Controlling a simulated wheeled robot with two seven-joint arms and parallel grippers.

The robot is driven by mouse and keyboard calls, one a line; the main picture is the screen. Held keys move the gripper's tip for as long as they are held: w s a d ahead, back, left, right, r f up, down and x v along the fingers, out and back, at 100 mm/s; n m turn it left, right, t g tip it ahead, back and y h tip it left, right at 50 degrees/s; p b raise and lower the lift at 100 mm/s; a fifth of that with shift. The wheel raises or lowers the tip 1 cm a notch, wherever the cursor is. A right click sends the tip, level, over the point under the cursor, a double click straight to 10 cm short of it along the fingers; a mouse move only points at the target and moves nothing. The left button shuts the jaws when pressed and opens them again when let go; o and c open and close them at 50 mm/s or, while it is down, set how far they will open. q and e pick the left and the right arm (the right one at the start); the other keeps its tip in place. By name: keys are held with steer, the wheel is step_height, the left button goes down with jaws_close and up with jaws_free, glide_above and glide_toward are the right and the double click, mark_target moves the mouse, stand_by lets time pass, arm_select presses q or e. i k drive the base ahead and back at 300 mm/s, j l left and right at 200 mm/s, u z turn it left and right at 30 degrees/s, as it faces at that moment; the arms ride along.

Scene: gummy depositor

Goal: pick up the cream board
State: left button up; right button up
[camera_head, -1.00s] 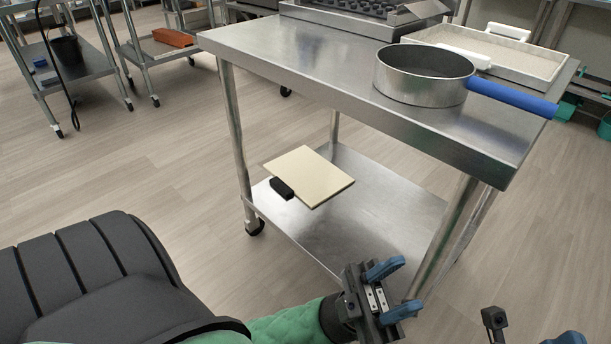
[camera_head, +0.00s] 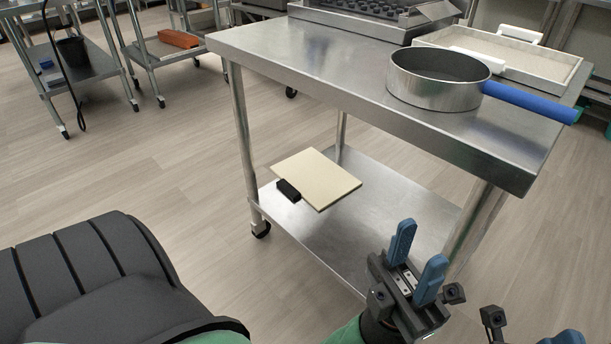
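The cream board (camera_head: 318,179) is a flat rectangular panel with a black block (camera_head: 288,190) at its left edge. My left gripper (camera_head: 417,262) is at the lower middle, right of and nearer than the board. Its two blue fingers are apart with nothing between them. Only a blue tip and a dark part of my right gripper (camera_head: 565,338) show at the bottom right corner.
On the steel table top (camera_head: 310,65) stand a round sieve (camera_head: 435,90) with a blue handle, a white tray (camera_head: 520,58) and a machine with a dark mould (camera_head: 365,12). The table edge and legs stand above and around the shelf.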

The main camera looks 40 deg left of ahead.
mark_target(308, 174)
steer(key=j+u, duration=0.25)
steer(key=j, duration=0.65)
steer(key=i+j+u, duration=0.2)
steer(key=j, duration=0.65)
steer(key=k, duration=0.1)
